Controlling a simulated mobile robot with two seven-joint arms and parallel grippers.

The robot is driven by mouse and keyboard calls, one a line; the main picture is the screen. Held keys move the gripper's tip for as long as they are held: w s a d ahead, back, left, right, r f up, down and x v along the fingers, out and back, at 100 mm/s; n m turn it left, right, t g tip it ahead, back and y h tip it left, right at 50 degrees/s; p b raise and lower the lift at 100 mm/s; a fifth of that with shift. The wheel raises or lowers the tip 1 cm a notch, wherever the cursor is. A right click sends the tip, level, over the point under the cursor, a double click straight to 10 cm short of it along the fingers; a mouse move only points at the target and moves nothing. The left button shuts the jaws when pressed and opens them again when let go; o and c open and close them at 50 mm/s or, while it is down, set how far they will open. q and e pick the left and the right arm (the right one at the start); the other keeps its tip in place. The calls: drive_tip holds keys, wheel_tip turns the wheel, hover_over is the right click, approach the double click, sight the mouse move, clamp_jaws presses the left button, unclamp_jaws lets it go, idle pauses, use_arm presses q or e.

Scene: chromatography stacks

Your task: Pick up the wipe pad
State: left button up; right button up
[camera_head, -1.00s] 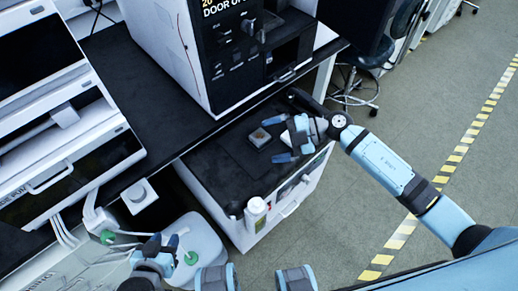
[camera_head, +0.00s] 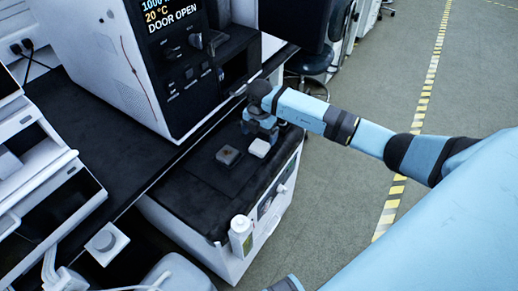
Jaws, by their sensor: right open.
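A small white block-like pad (camera_head: 259,147), which I take for the wipe pad, lies on the black top of the low white cabinet (camera_head: 196,207). My right gripper (camera_head: 262,132) is open, just behind the white pad in the picture, with its fingers pointing down toward it. No grip on the pad shows, and I cannot tell whether they touch. A grey square dish-like piece (camera_head: 229,155) with a brown middle sits just left of the pad. My left gripper is out of view.
A white bottle (camera_head: 241,236) stands at the cabinet's front corner. A tall instrument (camera_head: 110,60) reading "DOOR OPEN" stands on the dark bench (camera_head: 100,118) behind. The front of the cabinet top is mostly clear. A stool (camera_head: 308,65) stands beyond.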

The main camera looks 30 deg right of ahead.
sight(260, 146)
wheel_tip(260, 146, down, 6)
drive_tip(key=shift+r, duration=0.1)
drive_tip(key=c, duration=1)
